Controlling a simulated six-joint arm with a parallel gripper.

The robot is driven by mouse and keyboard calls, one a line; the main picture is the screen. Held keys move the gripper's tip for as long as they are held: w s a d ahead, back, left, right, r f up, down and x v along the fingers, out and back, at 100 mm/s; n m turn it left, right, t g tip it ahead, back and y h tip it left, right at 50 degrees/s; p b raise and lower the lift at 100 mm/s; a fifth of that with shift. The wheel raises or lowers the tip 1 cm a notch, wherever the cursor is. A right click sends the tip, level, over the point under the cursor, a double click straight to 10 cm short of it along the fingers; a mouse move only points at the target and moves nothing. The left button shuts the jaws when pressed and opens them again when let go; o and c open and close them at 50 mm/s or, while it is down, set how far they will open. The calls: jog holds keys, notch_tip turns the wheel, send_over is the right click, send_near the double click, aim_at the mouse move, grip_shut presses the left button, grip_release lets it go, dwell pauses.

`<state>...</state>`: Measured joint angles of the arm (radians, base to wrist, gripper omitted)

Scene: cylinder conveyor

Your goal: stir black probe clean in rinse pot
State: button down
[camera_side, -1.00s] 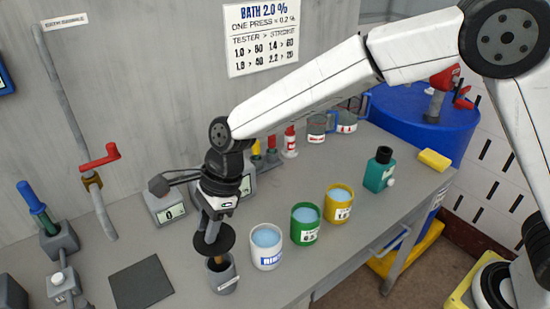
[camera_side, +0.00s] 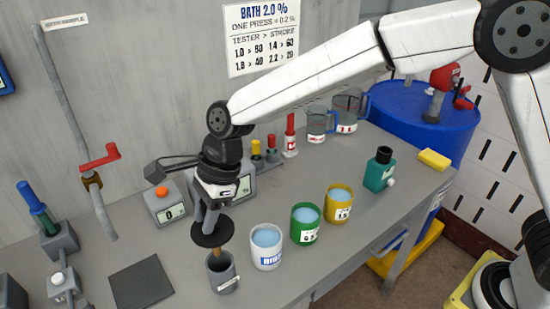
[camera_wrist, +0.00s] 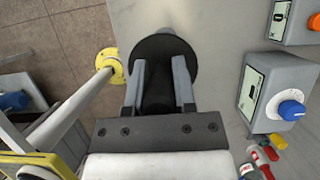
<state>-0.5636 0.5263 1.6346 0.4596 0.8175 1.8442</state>
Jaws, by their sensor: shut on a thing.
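My gripper (camera_side: 208,218) is shut on the black probe (camera_side: 211,234), seen as a dark handle with a wide round black guard. In the wrist view the fingers (camera_wrist: 158,82) clasp its handle (camera_wrist: 157,97), and the guard (camera_wrist: 166,47) lies beyond them. The probe's brown tip (camera_side: 217,252) points down at the mouth of a grey cup (camera_side: 224,279); I cannot tell whether its end is still inside. The white rinse pot (camera_side: 266,258), with blue lettering and pale blue liquid, stands just right of the grey cup.
A green pot (camera_side: 305,234) and a yellow pot (camera_side: 338,212) with liquid stand right of the rinse pot. A teal bottle (camera_side: 379,175) is farther right. Behind are a box with an orange button (camera_side: 164,204) and a dial meter (camera_wrist: 268,92). A dark mat (camera_side: 141,284) lies left.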

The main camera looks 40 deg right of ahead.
jog(key=d+r, duration=0.3)
jog(key=d, duration=0.8)
jog(key=shift+d, duration=0.25)
jog(key=shift+f, duration=0.15)
jog(key=shift+f, duration=2.15)
jog(key=shift+f, duration=0.15)
notch_tip(320, 180, down, 7)
dwell(1.3)
